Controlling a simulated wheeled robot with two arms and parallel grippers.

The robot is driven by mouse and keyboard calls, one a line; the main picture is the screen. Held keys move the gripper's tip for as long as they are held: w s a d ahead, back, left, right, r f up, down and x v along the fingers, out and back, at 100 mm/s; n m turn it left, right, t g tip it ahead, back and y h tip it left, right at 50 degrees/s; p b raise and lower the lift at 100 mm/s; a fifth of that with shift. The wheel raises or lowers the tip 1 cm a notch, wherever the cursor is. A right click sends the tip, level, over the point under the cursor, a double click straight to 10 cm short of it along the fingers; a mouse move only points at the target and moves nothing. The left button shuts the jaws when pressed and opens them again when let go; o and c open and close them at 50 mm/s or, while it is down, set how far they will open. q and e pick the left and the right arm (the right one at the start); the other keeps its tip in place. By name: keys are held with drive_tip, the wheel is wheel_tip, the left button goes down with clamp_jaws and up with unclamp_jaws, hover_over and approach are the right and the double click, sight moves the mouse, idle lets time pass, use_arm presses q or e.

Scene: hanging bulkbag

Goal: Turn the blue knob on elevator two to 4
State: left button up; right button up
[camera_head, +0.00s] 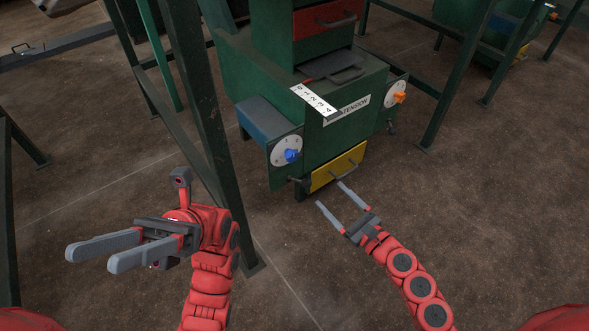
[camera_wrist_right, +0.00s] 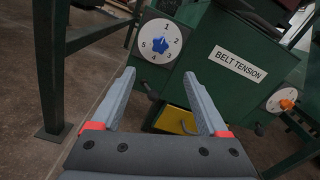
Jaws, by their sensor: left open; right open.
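The blue knob (camera_head: 291,155) sits on a round white numbered dial (camera_head: 278,152) on the left side of the green machine (camera_head: 240,75). In the right wrist view the blue knob (camera_wrist_right: 160,45) is at the upper left, with the digits 1 to 5 around it on the dial. My right gripper (camera_head: 335,194) is open and empty, below and to the right of the knob, apart from it. My left gripper (camera_head: 87,257) is open and empty at the lower left, far from the machine. The knob's exact pointing direction is hard to tell.
An orange knob (camera_head: 400,97) is on another dial at the machine's right. A yellow panel (camera_head: 338,167) with a handle is low on the front, near my right gripper. A green frame post (camera_head: 200,110) stands left of the machine. Floor in front is clear.

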drive_tip(key=b, duration=0.1)
approach(293, 158)
drive_tip(key=x, duration=0.4)
drive_tip(key=b+x, duration=0.1)
drive_tip(key=x, duration=0.3)
drive_tip(key=shift+w+d+f, duration=0.1)
drive_tip(key=shift+w, duration=0.05)
use_arm(q)
drive_tip(key=s+a+f+m+t+y, duration=0.1)
drive_tip(key=s+a+m+t+y, duration=0.3)
drive_tip(key=s+a+t, duration=0.2)
drive_tip(key=shift+s+a+t, duration=0.4)
drive_tip(key=shift+s+t, duration=0.6)
drive_tip(key=shift+t, duration=0.6)
use_arm(e)
drive_tip(key=shift+x, duration=0.8)
clamp_jaws()
